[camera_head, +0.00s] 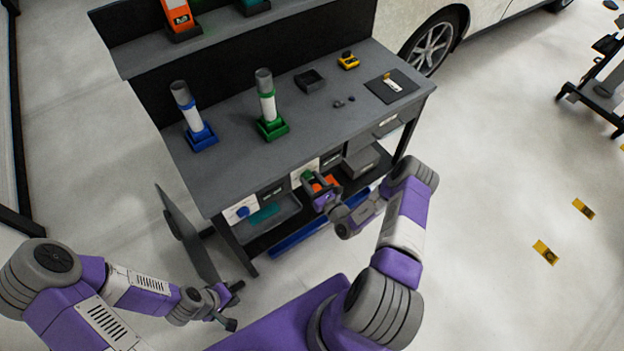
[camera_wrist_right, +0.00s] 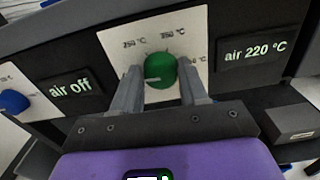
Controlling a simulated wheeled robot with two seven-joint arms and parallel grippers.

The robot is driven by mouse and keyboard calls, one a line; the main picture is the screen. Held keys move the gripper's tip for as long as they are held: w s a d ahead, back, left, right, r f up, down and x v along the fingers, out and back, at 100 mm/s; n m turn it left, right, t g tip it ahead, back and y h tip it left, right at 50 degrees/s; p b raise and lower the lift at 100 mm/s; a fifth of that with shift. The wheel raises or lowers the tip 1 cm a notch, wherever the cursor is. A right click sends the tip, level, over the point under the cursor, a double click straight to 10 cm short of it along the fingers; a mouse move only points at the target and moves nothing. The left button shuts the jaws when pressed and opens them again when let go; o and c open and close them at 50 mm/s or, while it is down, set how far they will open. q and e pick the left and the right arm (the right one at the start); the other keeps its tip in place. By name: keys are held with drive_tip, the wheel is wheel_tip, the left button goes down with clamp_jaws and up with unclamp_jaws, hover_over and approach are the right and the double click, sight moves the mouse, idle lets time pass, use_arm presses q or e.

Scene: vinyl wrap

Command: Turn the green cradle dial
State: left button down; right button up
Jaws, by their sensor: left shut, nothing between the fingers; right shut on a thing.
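The green dial (camera_wrist_right: 162,71) sits on a white plate (camera_wrist_right: 185,30) with printed °C marks, on the bench's front panel. A pale pointer line shows on its left side. My right gripper (camera_wrist_right: 161,80) has one finger on each side of the dial and is shut on it. In the head view, my right gripper (camera_head: 316,187) is at the bench front and partly covers the dial. The green cradle (camera_head: 272,127) stands on the bench top, holding a grey-and-white tool upright. My left gripper (camera_head: 235,305) is low at the left, away from the bench, shut and empty.
A display (camera_wrist_right: 253,50) reads "air 220 °C"; another display (camera_wrist_right: 70,88) reads "air off". A blue dial (camera_wrist_right: 14,101) is at the left. A blue cradle (camera_head: 200,138) with a similar tool stands on the bench.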

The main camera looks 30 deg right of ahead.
drive_tip(key=shift+r+n, duration=0.1)
drive_tip(key=shift+n, duration=0.2)
drive_tip(key=shift+w, duration=0.1)
drive_tip(key=o, duration=1)
drive_tip(key=s, duration=0.7)
drive_tip(key=shift+s+d+p, duration=0.3)
drive_tip(key=shift+s, duration=0.05)
